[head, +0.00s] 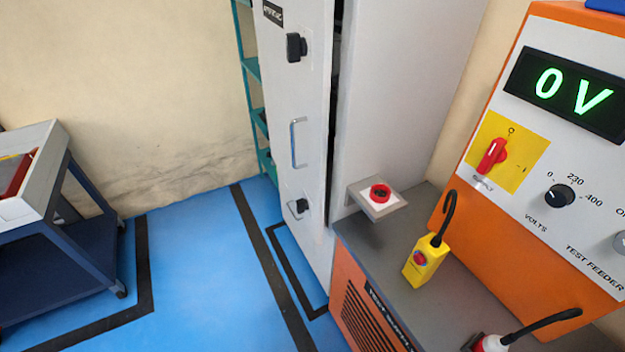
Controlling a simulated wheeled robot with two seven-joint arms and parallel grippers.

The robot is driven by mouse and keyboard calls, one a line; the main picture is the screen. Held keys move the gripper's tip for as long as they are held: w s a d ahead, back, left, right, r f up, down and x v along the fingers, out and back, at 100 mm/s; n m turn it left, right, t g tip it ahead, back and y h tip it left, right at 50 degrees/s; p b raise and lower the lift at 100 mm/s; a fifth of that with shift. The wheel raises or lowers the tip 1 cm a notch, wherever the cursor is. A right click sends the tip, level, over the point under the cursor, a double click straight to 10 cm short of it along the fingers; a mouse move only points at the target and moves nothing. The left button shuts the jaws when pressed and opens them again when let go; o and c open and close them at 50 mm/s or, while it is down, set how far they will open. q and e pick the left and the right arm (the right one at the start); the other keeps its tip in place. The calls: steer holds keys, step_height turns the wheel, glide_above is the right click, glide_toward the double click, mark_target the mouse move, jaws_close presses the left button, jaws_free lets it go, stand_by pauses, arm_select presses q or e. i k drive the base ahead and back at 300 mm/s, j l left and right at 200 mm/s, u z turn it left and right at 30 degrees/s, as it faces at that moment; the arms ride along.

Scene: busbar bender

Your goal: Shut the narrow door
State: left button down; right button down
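The narrow door (297,135) is a tall pale grey panel on the cabinet (400,95) in the middle of the head view. It carries a vertical bar handle (293,143), a black knob (295,47) above and a smaller black knob (300,206) below. A dark vertical gap shows between the door's right edge and the cabinet side, so the door looks slightly ajar. The top of the door is outside the picture. Neither of my grippers is in view.
An orange test feeder panel (545,125) reading 0 V stands at right on a grey-topped unit (375,245). A yellow pendant box (425,261) and a red button on a bracket (379,197) are nearby. A blue cart (75,250) stands left. Blue floor (195,270) between is clear.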

mark_target(297, 95)
steer(key=j+z, duration=0.15)
steer(key=z, duration=0.25)
steer(key=k+j+z, duration=0.1)
steer(key=z, duration=0.3)
steer(key=k+j+z, duration=0.1)
steer(key=z, duration=0.3)
steer(key=k+z, duration=0.15)
steer(key=z, duration=0.3)
